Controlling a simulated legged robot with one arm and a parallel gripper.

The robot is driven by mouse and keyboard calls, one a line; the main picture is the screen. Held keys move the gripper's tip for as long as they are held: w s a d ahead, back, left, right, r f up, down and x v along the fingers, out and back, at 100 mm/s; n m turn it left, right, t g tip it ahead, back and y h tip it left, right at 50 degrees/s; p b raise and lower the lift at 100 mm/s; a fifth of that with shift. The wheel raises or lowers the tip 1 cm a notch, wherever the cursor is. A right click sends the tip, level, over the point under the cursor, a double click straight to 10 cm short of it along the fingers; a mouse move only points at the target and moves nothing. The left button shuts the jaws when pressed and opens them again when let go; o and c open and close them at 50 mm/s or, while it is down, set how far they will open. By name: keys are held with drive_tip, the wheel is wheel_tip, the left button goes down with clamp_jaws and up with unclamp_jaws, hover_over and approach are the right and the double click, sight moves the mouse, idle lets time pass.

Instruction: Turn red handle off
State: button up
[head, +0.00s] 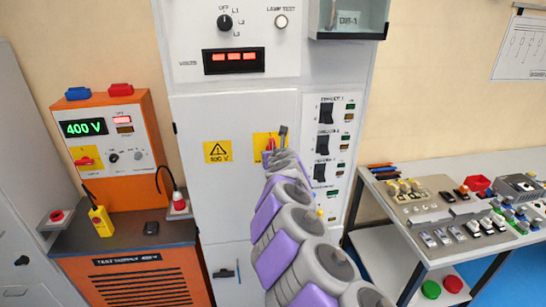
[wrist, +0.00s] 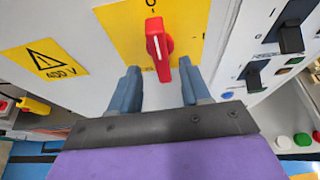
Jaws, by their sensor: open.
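The red handle (wrist: 158,42) is a rotary knob with a white line on a yellow plate (wrist: 115,28) in the wrist view. It stands roughly upright, with a mark like "O" above it. In the head view a small part of the red handle (head: 271,144) shows beside my gripper on the yellow plate. My gripper (wrist: 160,80) is open. In the head view my gripper (head: 278,138) is at the cabinet front, and my arm hides part of the plate.
Black breaker switches (head: 325,115) line the panel at right. A 400 V warning sign (head: 218,151) is left of the handle. An orange test supply (head: 110,140) with another red switch (head: 84,161) stands at left. A cluttered bench (head: 450,260) stands at right.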

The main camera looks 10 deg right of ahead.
drive_tip(key=b+v, duration=0.2)
drive_tip(key=v, duration=1.2)
drive_tip(key=shift+b, duration=0.4)
drive_tip(key=shift+a, duration=0.1)
